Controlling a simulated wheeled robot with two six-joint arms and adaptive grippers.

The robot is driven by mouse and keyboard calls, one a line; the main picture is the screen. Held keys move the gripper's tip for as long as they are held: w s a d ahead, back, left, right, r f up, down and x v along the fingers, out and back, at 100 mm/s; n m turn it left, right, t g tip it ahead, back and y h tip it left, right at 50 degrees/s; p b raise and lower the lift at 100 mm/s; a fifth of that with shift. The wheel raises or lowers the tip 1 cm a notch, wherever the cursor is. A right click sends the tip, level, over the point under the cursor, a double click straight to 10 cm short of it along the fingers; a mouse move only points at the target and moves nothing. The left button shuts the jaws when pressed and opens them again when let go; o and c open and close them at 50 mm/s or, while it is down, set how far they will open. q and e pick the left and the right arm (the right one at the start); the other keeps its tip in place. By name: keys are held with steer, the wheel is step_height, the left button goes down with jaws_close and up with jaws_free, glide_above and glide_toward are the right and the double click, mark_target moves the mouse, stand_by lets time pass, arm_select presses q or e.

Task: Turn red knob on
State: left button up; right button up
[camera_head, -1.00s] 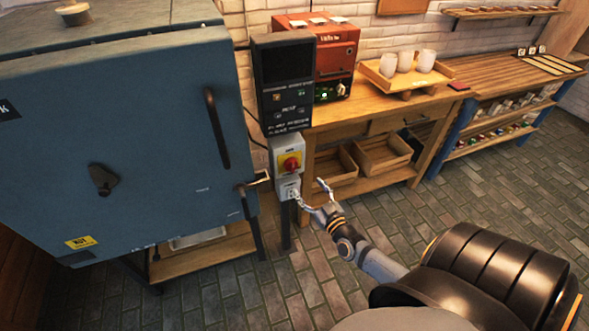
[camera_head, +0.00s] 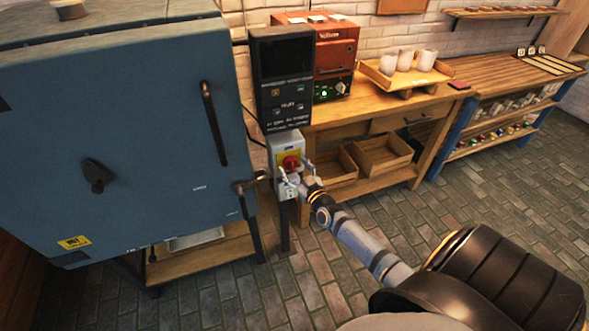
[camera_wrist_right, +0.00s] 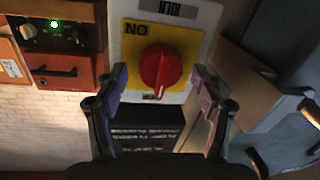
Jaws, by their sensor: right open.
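The red knob (camera_head: 291,163) sits on a yellow plate on a grey switch box (camera_head: 284,147), below a black control panel on a post. In the right wrist view the red knob (camera_wrist_right: 160,67) is large and centred on its yellow plate (camera_wrist_right: 186,42), with "NO" lettering at the plate's upper left. My right gripper (camera_head: 297,174) is at the front of the switch box. In the wrist view its two fingers (camera_wrist_right: 160,88) are apart, one on each side of the knob's lower part, with nothing held. Contact with the knob cannot be told. My left gripper is not in view.
A large blue kiln (camera_head: 120,130) with a handle stands close on the left. The black control panel (camera_head: 283,80) is just above the switch. A wooden bench (camera_head: 350,108) with a red machine (camera_head: 325,60) and cups is behind. The tiled floor at right is clear.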

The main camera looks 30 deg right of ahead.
steer(key=c, duration=1.2)
steer(key=shift+o, duration=0.2)
steer(key=shift+f+m, duration=0.1)
steer(key=shift+m, duration=0.2)
steer(key=m+b, duration=0.1)
steer(key=m, duration=0.2)
steer(key=shift+f+m+b, duration=0.1)
steer(key=shift+m+b, duration=0.25)
steer(key=shift+m, duration=0.05)
steer(key=m+b, duration=0.1)
steer(key=m, duration=0.3)
steer(key=shift+m+t+h, duration=0.4)
steer(key=m+h, duration=0.1)
steer(key=m, duration=0.4)
steer(key=shift+f+b, duration=0.1)
steer(key=shift+b, duration=0.3)
steer(key=shift+m+h, duration=0.4)
steer(key=shift+m, duration=2.2)
steer(key=shift+a+f, duration=0.1)
